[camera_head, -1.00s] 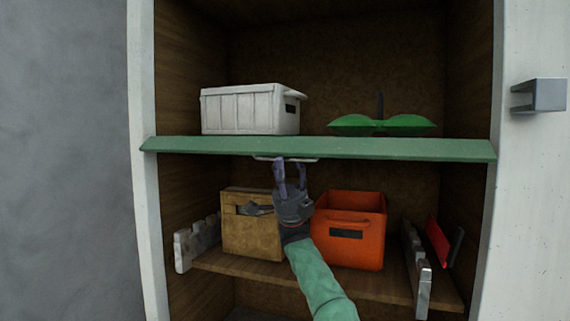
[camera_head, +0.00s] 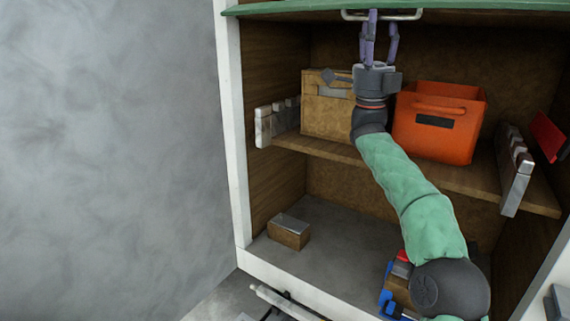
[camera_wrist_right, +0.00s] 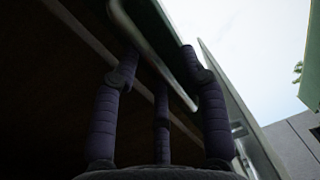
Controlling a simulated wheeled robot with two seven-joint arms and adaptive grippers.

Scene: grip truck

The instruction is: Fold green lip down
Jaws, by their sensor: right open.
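The green lip (camera_head: 300,8) runs along the front of the upper shelf, at the top of the head view. A metal bar handle (camera_head: 409,15) hangs under its edge. The handle (camera_wrist_right: 150,55) also crosses the right wrist view beneath the dark green lip (camera_wrist_right: 165,22). My right gripper (camera_head: 374,20) is open and points up at the handle from below. In the wrist view its fingers (camera_wrist_right: 160,58) are spread to either side of the bar; whether they touch it I cannot tell. My left gripper is not in view.
A tan box (camera_head: 325,120) and an orange crate (camera_head: 438,145) stand on the middle shelf behind my right arm. A small box (camera_head: 289,233) sits on the cabinet floor. A grey wall is at the left.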

